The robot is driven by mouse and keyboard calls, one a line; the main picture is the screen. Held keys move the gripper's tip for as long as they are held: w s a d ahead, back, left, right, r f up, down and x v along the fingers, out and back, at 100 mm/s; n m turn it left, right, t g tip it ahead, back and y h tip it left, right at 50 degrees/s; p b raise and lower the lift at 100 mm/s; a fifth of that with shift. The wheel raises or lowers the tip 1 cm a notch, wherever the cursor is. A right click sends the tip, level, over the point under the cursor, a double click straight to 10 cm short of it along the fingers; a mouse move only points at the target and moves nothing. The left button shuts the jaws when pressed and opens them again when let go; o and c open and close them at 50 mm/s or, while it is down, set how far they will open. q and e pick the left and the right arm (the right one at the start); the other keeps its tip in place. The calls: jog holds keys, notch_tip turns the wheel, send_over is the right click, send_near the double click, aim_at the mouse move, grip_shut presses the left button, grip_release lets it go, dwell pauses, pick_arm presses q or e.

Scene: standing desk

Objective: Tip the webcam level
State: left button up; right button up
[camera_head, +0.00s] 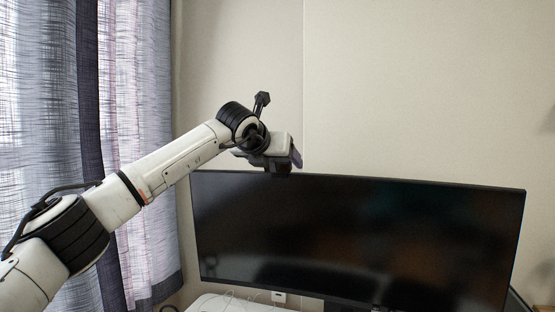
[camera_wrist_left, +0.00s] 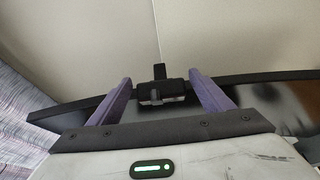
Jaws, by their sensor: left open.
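The webcam (camera_wrist_left: 173,88) is a small dark block with a grey underside, on the top edge of the monitor (camera_head: 360,240). In the left wrist view it shows between the two purple fingers of my left gripper (camera_wrist_left: 160,78). The fingers are spread, one on each side, with a visible gap to the webcam. In the head view my left gripper (camera_head: 294,158) is at the monitor's top edge, left of its middle, and largely hides the webcam. I cannot tell the webcam's exact tilt. My right gripper is not in view.
The monitor's top edge (camera_wrist_left: 258,77) runs just beyond the fingers. A plain beige wall (camera_head: 420,90) stands behind it. Curtains (camera_head: 140,90) hang at the left. Part of a white surface (camera_head: 215,303) with a thin cable shows below the monitor.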

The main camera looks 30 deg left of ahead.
pick_arm(q)
jog(key=c, duration=1)
jog(key=r+p, duration=0.1)
jog(key=p, duration=0.2)
jog(key=shift+w+g, duration=0.1)
jog(key=shift+g, duration=0.3)
jog(key=shift+c, duration=0.2)
jog(key=shift+w+f+g, duration=0.1)
jog(key=shift+f+g, duration=0.1)
jog(key=shift+g, duration=0.2)
jog(key=shift+f, duration=0.15)
jog(key=shift+w+g, duration=0.1)
jog(key=shift+g, duration=0.3)
jog(key=shift+w, duration=0.1)
jog(key=shift+g, duration=0.4)
jog(key=o, duration=1)
